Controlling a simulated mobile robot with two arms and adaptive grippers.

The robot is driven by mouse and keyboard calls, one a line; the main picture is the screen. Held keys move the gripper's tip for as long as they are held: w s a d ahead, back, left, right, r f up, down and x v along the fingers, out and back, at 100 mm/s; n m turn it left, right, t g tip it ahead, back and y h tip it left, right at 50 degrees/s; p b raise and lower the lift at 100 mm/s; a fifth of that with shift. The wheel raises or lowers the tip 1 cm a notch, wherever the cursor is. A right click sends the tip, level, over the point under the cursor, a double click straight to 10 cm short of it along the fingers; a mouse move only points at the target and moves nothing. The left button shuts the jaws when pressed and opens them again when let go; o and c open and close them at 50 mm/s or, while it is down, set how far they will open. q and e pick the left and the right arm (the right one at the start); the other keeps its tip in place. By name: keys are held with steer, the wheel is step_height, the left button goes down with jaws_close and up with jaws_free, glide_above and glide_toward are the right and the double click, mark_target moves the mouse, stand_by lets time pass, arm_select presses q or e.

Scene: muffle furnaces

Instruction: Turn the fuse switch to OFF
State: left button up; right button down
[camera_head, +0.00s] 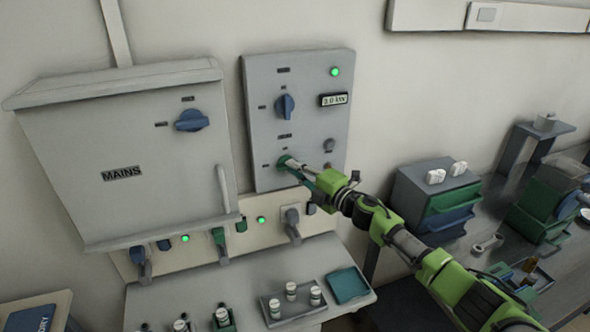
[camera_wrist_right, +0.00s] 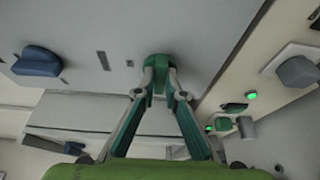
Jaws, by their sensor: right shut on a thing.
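A grey control panel (camera_head: 262,75) is on the wall. A blue rotary knob (camera_head: 285,106) is in its upper half, with its handle upright; the blue knob also shows at the left in the right wrist view (camera_wrist_right: 38,62). A green knob (camera_head: 283,160) is low on the panel, and it shows at the top centre of the right wrist view (camera_wrist_right: 158,60). The small labels are too small to read. My right gripper (camera_head: 296,165) is shut on the green knob, its fingertips on either side (camera_wrist_right: 160,82). My left gripper is out of view.
A grey MAINS box (camera_head: 125,205) with a blue knob (camera_head: 192,120) is left of the panel. Below are plugs, green lamps (camera_head: 262,220) and a shelf holding a tray (camera_head: 275,315) of small jars. A drawer cabinet (camera_head: 410,185) stands on the right bench.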

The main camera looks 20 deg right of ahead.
steer(key=c, duration=2.1)
jaws_free()
steer(key=shift+s, duration=0.1)
steer(key=v, duration=1.2)
